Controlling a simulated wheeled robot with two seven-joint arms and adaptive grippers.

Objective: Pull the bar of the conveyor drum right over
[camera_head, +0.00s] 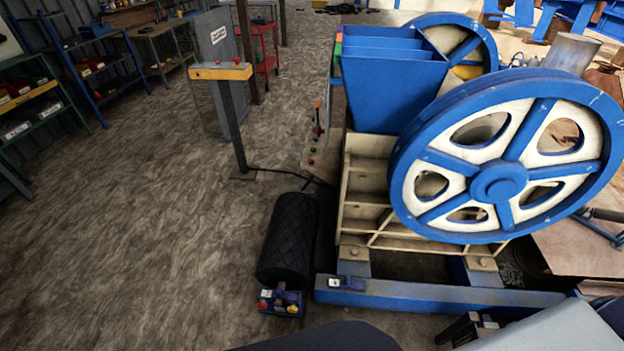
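The conveyor drum (288,238) is a black, textured cylinder on the floor, left of the jaw crusher's blue frame. A small blue housing (281,301) with yellow and red parts sits at its near end. A short dark piece stands up from this housing, but I cannot tell whether it is the bar. My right gripper (466,329) shows as a dark shape at the bottom edge, partly cut off, well right of the drum and apart from it. Whether its fingers are open or shut is unclear. My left gripper is not in view.
The jaw crusher's large blue and cream flywheel (499,184) stands at right, above a low blue beam (440,295). A post with a yellow control box (221,72) stands behind the drum. Shelves (100,65) line the left. The floor left of the drum is clear.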

